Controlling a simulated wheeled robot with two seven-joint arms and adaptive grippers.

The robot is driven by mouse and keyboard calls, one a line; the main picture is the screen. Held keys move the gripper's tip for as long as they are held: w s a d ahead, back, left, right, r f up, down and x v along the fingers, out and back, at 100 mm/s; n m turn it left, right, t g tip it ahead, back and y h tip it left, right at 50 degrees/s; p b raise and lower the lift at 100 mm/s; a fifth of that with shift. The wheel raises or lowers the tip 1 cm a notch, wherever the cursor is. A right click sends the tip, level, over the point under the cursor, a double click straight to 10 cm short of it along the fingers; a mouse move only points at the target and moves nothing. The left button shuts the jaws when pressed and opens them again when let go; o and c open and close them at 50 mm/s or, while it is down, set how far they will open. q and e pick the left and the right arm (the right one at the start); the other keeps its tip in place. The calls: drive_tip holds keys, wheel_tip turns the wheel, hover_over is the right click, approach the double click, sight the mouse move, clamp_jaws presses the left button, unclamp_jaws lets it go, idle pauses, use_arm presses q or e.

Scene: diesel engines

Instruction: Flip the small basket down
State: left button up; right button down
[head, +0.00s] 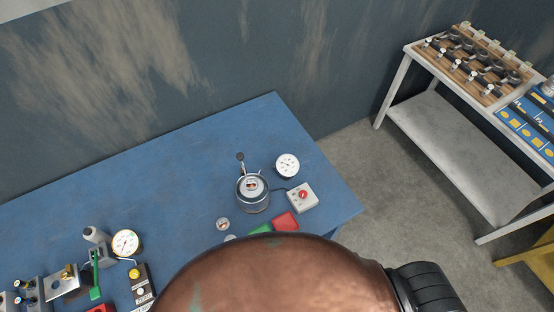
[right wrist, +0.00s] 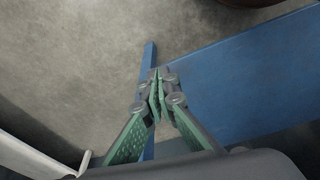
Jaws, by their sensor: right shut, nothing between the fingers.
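A small round wire-and-metal vessel (head: 252,193), which may be the small basket, stands on the blue table (head: 180,170) in the head view. A disc with a dial sits at its top, and a dark knob on a thin stem rises behind it. I cannot tell how its parts hinge. My right gripper (right wrist: 157,78) shows only in the right wrist view. Its green fingers are shut and empty, above the grey floor beside the blue table's edge and a blue leg. It touches nothing visible. My left gripper is not in view.
A white gauge (head: 288,165) and a grey box with a red knob (head: 302,197) stand beside the vessel. Red (head: 286,221) and green pieces lie in front. More instruments stand at lower left. A metal shelf (head: 440,140) with tools stands at right. The table's back left is clear.

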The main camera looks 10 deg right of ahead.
use_arm(q)
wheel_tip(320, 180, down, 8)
drive_tip(key=b, duration=0.6)
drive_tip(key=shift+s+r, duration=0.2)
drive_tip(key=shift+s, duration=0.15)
use_arm(e)
drive_tip(key=s+f+g, duration=0.1)
drive_tip(key=s+f, duration=1.6)
drive_tip(key=f, duration=0.3)
drive_tip(key=shift+s+f, duration=0.15)
drive_tip(key=shift+f, duration=0.1)
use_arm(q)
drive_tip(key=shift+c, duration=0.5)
